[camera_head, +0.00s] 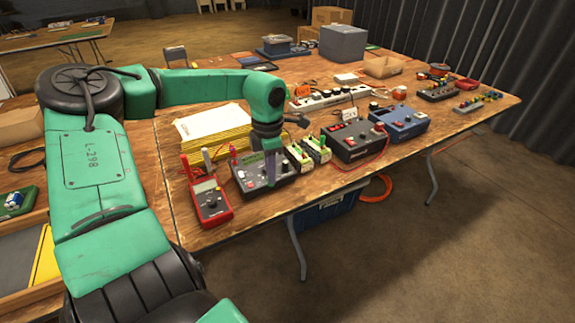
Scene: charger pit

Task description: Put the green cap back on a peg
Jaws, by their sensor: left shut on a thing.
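My left gripper (270,183) points down over a dark charger box (250,186) near the front edge of the workbench (330,190). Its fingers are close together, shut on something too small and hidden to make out. I cannot pick out the green cap for certain. Green-topped white units (298,157) stand just right of the gripper. A board with a row of small coloured knobs or caps (478,102) lies at the bench's far right; whether these sit on pegs is too small to tell. My right gripper is not in view.
A red multimeter (211,202) lies left of the charger box. Black (356,143) and blue (400,122) power units stand to the right. A blue crate (325,207) is under the bench. Bare wood shows along the front edge.

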